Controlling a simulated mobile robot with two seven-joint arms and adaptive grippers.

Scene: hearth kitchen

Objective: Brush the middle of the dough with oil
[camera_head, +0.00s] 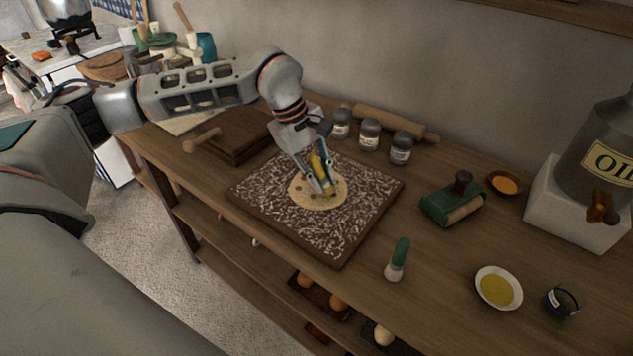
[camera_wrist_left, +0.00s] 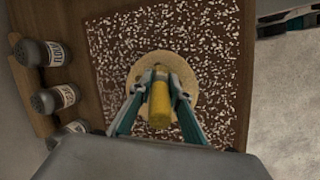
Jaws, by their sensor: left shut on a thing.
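The dough (camera_head: 338,193) is a flat, pale round with small dark spots, lying on a flour-dusted dark board (camera_head: 268,211). It also shows in the wrist view (camera_wrist_left: 150,62). My left gripper (camera_head: 323,187) is shut on a yellow handle (camera_head: 317,162), over the middle of the dough. In the wrist view the yellow handle (camera_wrist_left: 160,106) sits between the two fingers. Its working end is hidden, so I cannot tell whether it touches the dough. A white dish of yellow oil (camera_head: 495,288) stands at the right front. My right gripper is not in view.
A green block-like tool (camera_head: 452,204), an orange spice bowl (camera_head: 504,183), a small dark glass (camera_head: 562,302) and a large oil can (camera_head: 600,150) are further right. Jars (camera_head: 369,135) and a rolling pin (camera_head: 398,123) line the back.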

